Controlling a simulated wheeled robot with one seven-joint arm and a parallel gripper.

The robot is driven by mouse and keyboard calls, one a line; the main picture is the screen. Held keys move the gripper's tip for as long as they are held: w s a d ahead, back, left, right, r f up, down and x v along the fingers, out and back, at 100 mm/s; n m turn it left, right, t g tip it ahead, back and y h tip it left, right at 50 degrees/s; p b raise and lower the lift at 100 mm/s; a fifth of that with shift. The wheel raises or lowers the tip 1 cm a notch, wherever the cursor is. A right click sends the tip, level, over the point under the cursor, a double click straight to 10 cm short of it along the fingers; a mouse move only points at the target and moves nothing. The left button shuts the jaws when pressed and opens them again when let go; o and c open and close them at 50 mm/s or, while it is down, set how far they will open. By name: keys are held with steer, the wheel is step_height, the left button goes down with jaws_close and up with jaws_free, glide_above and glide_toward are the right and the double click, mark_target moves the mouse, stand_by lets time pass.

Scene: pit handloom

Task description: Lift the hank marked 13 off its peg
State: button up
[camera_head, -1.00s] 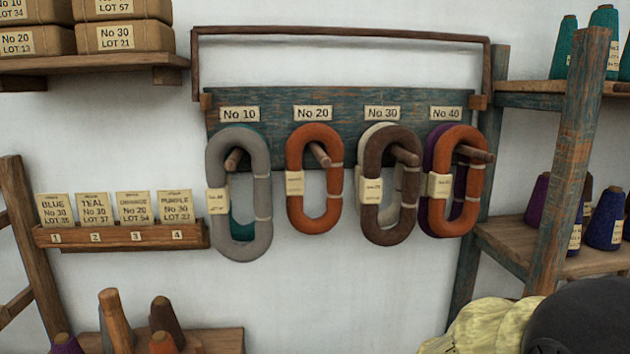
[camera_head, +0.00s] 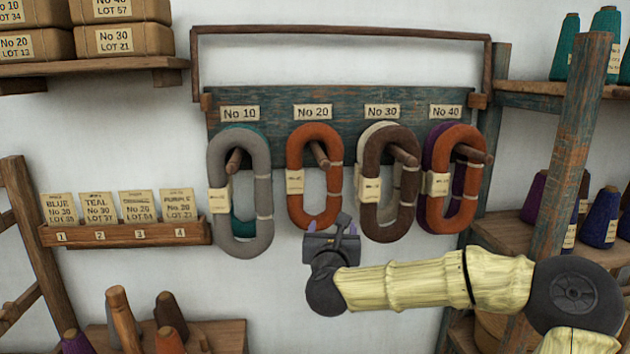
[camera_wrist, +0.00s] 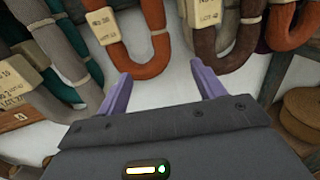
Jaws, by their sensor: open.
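Hanks hang on the pegs of a blue-green board (camera_head: 265,98). Under No 10 is a grey hank (camera_head: 264,180) before a teal one (camera_head: 241,228). Under No 20 is a single orange hank (camera_head: 335,205). Under No 30 is a brown hank (camera_head: 370,150) before a cream one. Under No 40 is an orange-brown hank (camera_head: 473,185) before a purple one. My gripper (camera_head: 331,229) is open and empty below the No 20 hank. In the wrist view, that hank's bottom loop (camera_wrist: 145,68) shows beyond my spread fingers (camera_wrist: 160,76).
A card rack (camera_head: 125,233) is on the wall at left. A post and cone shelves (camera_head: 570,150) stand at right. Wrapped parcels (camera_head: 120,40) sit on the upper left shelf. Bare wall lies below the hanks.

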steer(key=p, duration=0.6)
glide_toward(333, 201)
steer(key=w, duration=0.5)
steer(key=shift+r, duration=0.1)
steer(key=shift+w, duration=0.2)
